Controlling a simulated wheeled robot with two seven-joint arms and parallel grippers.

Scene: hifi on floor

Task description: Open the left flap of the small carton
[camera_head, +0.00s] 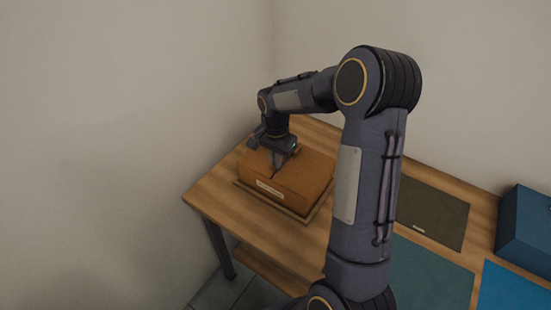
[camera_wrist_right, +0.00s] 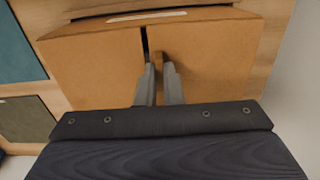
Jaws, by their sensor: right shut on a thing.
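The small brown carton (camera_head: 300,177) sits on a thin board on the table, its top flaps nearly flat and a pale label on its front side. My right gripper (camera_head: 274,164) comes down on its top from above. In the right wrist view, a narrow dark gap separates two flaps of the carton (camera_wrist_right: 90,65). The right gripper (camera_wrist_right: 161,75) is shut on the inner edge of the left flap (camera_wrist_right: 215,60), which lies to the right of the gap in this turned view. The exact finger contact is partly hidden. My left gripper is out of view.
The wooden table (camera_head: 225,212) stands against the walls. To the carton's right lie a dark mat (camera_head: 432,212), a green mat (camera_head: 430,275) and a blue mat (camera_head: 510,290). A blue box (camera_head: 525,230) stands at the far right. My right arm hides part of the table.

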